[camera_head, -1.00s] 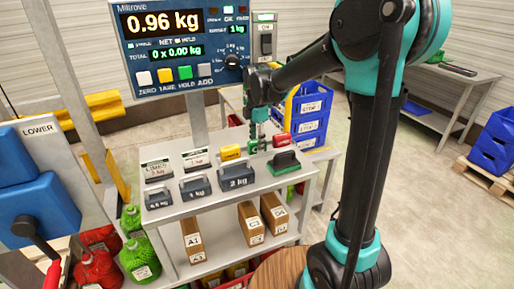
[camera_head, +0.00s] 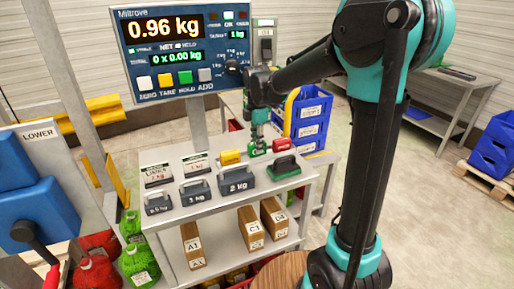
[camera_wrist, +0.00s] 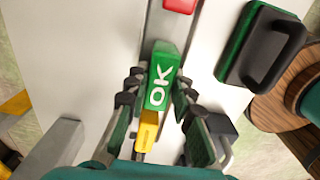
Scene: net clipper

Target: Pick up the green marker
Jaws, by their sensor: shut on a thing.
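The green marker (camera_wrist: 160,80) is a small green block with white "OK" lettering. In the wrist view it sits between the two fingers of my gripper (camera_wrist: 157,90), which is shut on it. In the head view, my gripper (camera_head: 258,138) points down at the back of the table, with the green marker (camera_head: 256,150) at its fingertips. I cannot tell whether the marker still touches the tabletop. A yellow marker (camera_wrist: 147,130) lies just beside it, and a red marker (camera_wrist: 180,4) is on the other side; the yellow one is partly hidden by my fingers.
Grey handled weights (camera_head: 236,182) line the front of the table (camera_head: 220,212). A black-handled block with a green base (camera_head: 284,168) is close to my gripper on the right. A large scale display (camera_head: 180,50) stands behind, and blue bins (camera_head: 308,115) are at the right back.

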